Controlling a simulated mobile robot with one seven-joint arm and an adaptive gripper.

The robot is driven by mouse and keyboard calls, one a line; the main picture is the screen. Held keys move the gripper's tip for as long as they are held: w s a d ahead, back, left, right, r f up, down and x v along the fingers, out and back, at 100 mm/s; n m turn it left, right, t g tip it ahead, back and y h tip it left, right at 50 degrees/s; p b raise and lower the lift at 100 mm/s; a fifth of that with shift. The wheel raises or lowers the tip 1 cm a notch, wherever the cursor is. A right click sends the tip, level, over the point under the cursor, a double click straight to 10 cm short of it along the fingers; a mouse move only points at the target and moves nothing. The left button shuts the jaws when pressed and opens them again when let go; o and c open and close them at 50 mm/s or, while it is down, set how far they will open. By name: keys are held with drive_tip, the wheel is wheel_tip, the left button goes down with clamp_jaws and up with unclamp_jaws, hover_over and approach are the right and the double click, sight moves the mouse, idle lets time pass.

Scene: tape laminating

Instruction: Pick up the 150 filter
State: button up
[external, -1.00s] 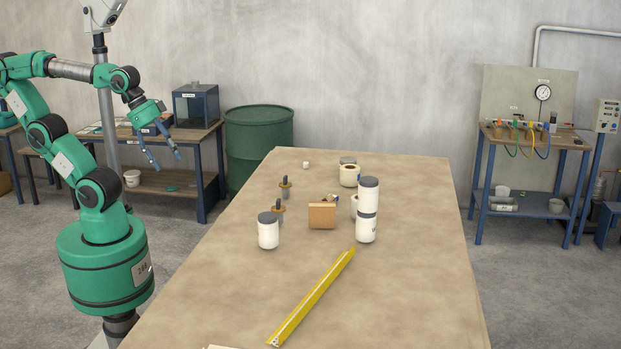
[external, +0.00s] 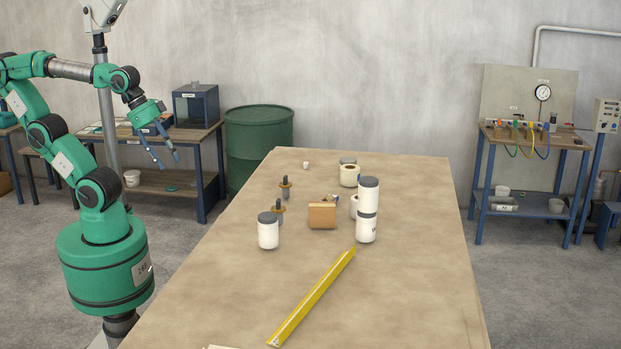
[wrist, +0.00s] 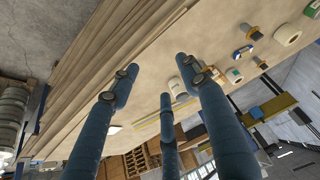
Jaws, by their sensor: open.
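No label reading 150 is legible, so I cannot tell which item is the 150 filter. Two brown pieces with dark upright stems, a far one (external: 286,189) and a nearer one (external: 278,212), stand left of centre on the table (external: 400,290). A small white piece (external: 306,165) sits near the table's far edge. My gripper (external: 162,157) hangs open and empty in the air, left of the table and apart from everything on it. In the wrist view its blue fingers (wrist: 158,82) are spread, with table items beyond them at the upper right.
A white jar with a grey lid (external: 268,232), a tan block (external: 322,216), two stacked white containers (external: 368,195) and a tape roll (external: 349,175) stand on the table. A yellow bar (external: 312,298) lies at the front. A green drum (external: 258,148) stands behind.

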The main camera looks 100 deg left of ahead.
drive_tip(key=w+a+r+g+p, duration=0.15)
drive_tip(key=w+p, duration=0.25)
drive_tip(key=w, duration=0.5)
drive_tip(key=w+r+g+p, duration=0.1)
drive_tip(key=w+r+p, duration=0.2)
drive_tip(key=w, duration=0.6)
drive_tip(key=m+g+p, duration=0.1)
drive_tip(key=g+p, duration=0.2)
drive_tip(key=p, duration=0.4)
hover_over(278, 200)
wheel_tip(278, 200, down, 10)
drive_tip(key=shift+r, duration=0.15)
drive_tip(key=shift+f, duration=4.3)
drive_tip(key=shift+f, duration=0.15)
